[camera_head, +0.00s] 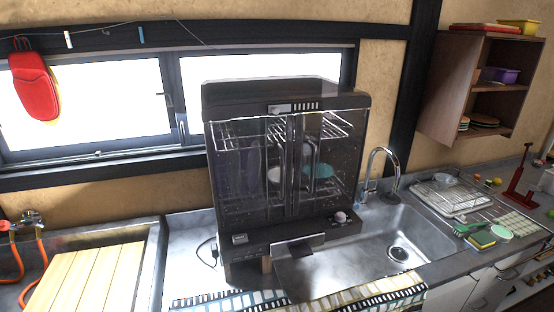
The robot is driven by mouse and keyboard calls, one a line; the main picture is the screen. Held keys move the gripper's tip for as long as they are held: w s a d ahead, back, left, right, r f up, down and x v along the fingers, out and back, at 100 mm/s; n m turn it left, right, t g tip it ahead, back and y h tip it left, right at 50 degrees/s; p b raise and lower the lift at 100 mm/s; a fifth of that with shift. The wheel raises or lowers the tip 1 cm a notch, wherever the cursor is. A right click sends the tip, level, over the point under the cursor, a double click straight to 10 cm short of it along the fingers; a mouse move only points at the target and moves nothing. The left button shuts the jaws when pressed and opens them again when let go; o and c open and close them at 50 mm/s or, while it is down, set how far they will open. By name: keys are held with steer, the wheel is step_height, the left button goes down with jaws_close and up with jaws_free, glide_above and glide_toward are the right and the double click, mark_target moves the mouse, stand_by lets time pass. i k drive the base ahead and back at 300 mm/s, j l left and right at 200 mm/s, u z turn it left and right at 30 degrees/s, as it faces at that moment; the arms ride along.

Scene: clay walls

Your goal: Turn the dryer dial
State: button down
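The dish dryer (288,85) is a dark cabinet with clear front doors in the middle of the counter. Both doors look shut. Wire racks and a few dishes show through them. A small round light-coloured knob (341,217), which looks like the dial, is at the lower right of the dryer's base. Its marking is too small to read. A small grey panel (240,239) is at the lower left of the base. My gripper is not in view.
A steel sink (370,243) with a curved faucet (382,160) lies right of and in front of the dryer. A patterned cloth (300,303) lies along the front edge. A slatted wooden board (88,279) is at left. A wire dish rack (450,195) is at right.

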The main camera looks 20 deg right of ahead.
mark_target(340, 217)
steer(key=i+j+z, duration=0.15)
steer(key=z, duration=0.25)
steer(key=i+j+z, duration=0.45)
steer(key=z, duration=0.3)
